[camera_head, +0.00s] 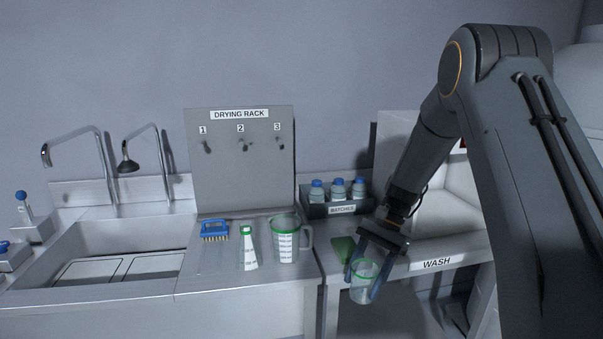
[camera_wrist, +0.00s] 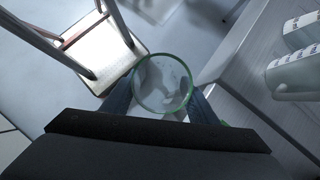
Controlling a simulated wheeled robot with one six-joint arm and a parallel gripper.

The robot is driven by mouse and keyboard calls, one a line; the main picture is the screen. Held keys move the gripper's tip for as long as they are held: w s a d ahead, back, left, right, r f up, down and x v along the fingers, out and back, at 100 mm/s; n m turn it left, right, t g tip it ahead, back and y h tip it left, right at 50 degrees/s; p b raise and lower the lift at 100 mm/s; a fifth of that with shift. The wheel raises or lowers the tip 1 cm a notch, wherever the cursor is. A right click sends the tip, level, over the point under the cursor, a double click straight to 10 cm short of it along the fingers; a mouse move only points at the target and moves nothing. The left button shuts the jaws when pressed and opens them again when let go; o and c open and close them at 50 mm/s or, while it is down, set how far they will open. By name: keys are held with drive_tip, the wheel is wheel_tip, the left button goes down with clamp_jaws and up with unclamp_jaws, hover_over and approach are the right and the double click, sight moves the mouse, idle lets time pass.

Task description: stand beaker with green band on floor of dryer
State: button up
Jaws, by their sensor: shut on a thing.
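The clear beaker with a green band (camera_head: 363,281) hangs in front of the counter edge in the head view, clear of the counter. My gripper (camera_head: 362,289) is shut on it, with one blue finger on each side. In the wrist view the beaker (camera_wrist: 163,84) is seen from above as a green ring, between the fingers of my gripper (camera_wrist: 162,96). It looks empty and roughly upright. A pale open-fronted unit (camera_head: 455,208) stands behind my arm and is partly hidden by it. No label shows whether it is the dryer.
A green pad (camera_head: 342,248) lies near the gripper. A bottle tray (camera_head: 340,210) is behind. A WASH label (camera_head: 437,263) marks the counter edge.

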drive_tip(key=s+d+f+n+g+h, duration=0.1)
drive_tip(key=s+f+n+h, duration=0.1)
drive_tip(key=f+n, duration=0.3)
drive_tip(key=s+d+f+n+g+h, duration=0.1)
drive_tip(key=s+d+f+n+h, duration=0.1)
drive_tip(key=f, duration=0.6)
drive_tip(key=s+n+h, duration=0.1)
drive_tip(key=n, duration=0.1)
drive_tip(key=shift+d+f+n+b, duration=0.3)
drive_tip(key=shift+f+n, duration=0.05)
drive_tip(key=shift+n, duration=0.05)
